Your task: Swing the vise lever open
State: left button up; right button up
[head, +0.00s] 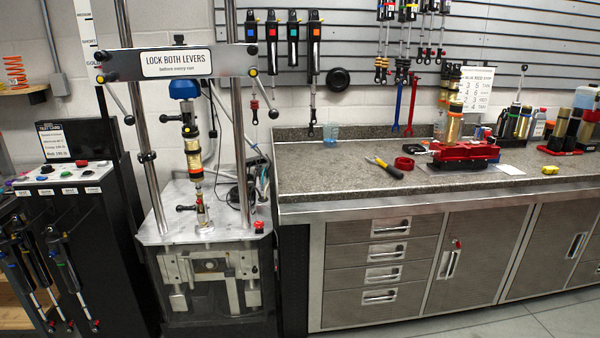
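A red vise (466,153) sits on the grey countertop right of the middle in the head view. A gold-bodied shock (453,127) stands upright at the vise, its lower end hidden behind the red jaws. Small red and orange parts show at the vise's top right. The vise's lever is too small to make out for certain, and I cannot tell its position. Neither of my grippers is in view.
The countertop (340,182) is bare at its front left. A yellow-and-black tool (384,167), a red ring (404,163) and a blue cup (331,131) lie left of the vise. Bottles stand right. The dyno (205,240) with its lock levers stands left of the bench.

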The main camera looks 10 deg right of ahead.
aim_at(429, 152)
jog(key=l+z, duration=0.2)
jog(key=l, duration=0.35)
jog(key=i+l+z, duration=0.15)
jog(key=l, duration=0.4)
jog(key=l+z, duration=0.2)
jog(key=l, duration=0.35)
jog(key=i, duration=0.05)
